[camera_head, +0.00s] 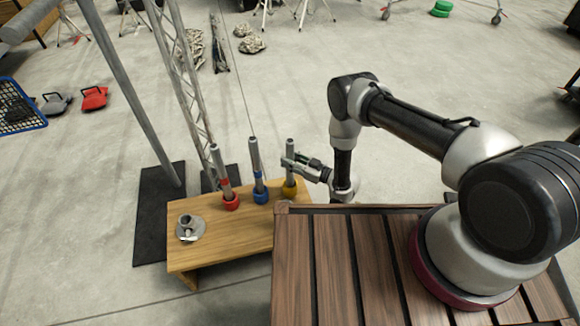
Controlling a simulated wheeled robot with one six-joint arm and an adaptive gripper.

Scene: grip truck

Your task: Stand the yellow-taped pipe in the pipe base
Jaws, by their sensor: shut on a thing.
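The yellow-taped pipe (290,155) stands close to upright near the right end of the low wooden table, with its lower end at a yellow ring-shaped holder (289,190). My gripper (290,163) reaches in from the right and is shut on this pipe at its upper half. The yellow tape is hard to tell from the holder at this size. The pipe base (190,229), a grey round flange with a short upright socket, sits at the table's left front. It has no pipe in it.
A red-marked pipe (220,167) and a blue-marked pipe (255,160) stand left of my gripper in red and blue holders on the wooden table (235,243). A slanted metal pole (130,95) and a truss (183,75) rise behind the table's left side.

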